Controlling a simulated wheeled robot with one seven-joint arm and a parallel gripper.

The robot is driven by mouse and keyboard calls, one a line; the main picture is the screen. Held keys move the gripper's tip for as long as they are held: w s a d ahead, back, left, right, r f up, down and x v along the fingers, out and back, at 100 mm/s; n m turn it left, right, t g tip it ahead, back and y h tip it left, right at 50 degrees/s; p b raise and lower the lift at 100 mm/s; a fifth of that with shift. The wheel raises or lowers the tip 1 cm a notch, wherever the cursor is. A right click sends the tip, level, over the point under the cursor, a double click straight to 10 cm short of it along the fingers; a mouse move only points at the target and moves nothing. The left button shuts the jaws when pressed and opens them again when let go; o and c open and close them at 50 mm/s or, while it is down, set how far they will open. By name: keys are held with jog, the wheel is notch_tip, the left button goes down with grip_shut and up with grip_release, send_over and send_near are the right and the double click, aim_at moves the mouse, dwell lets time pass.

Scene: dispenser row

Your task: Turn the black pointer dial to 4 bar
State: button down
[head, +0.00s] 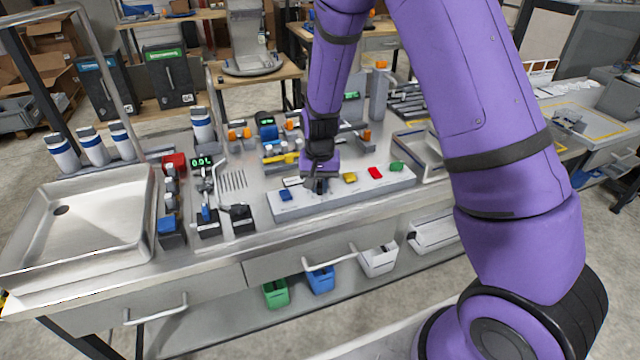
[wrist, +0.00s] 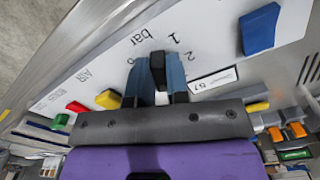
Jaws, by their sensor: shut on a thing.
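The black pointer dial (wrist: 157,70) stands on a pale panel (wrist: 85,72) in the wrist view. My gripper (wrist: 157,78) has its two blue-grey fingers on either side of the dial, shut on it. The printed word "bar" and the numerals 1 and 2 show near the dial. The other scale marks are hidden by my gripper, and I cannot tell the exact reading. In the head view my gripper (head: 319,184) reaches down to the middle of the panel (head: 330,202) and hides the dial.
A blue handle (head: 285,195) is on the panel left of my gripper. Yellow (head: 350,177), red (head: 375,173) and green (head: 397,167) ones sit to the right. A yellow-handled item (head: 284,158) lies behind. A sink (head: 85,216) is at the left.

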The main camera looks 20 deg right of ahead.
jog(key=shift+m, duration=0.3)
jog(key=c, duration=1.1)
grip_release()
jog(key=shift+r, duration=0.15)
notch_tip(320, 180, up, 11)
jog(key=shift+f, duration=0.2)
notch_tip(320, 180, up, 10)
jog(key=n+t, duration=0.1)
send_over(320, 185)
jog(key=s+d, duration=0.2)
jog(key=s, duration=0.3)
jog(key=s+d+r+n+t, duration=0.2)
jog(key=s+r, duration=0.4)
jog(key=s, duration=0.6)
jog(key=s+d+r+n+t, duration=0.2)
jog(key=s+r, duration=0.5)
jog(key=s, duration=0.4)
jog(key=shift+s+d, duration=0.35)
jog(key=shift+d, duration=0.1)
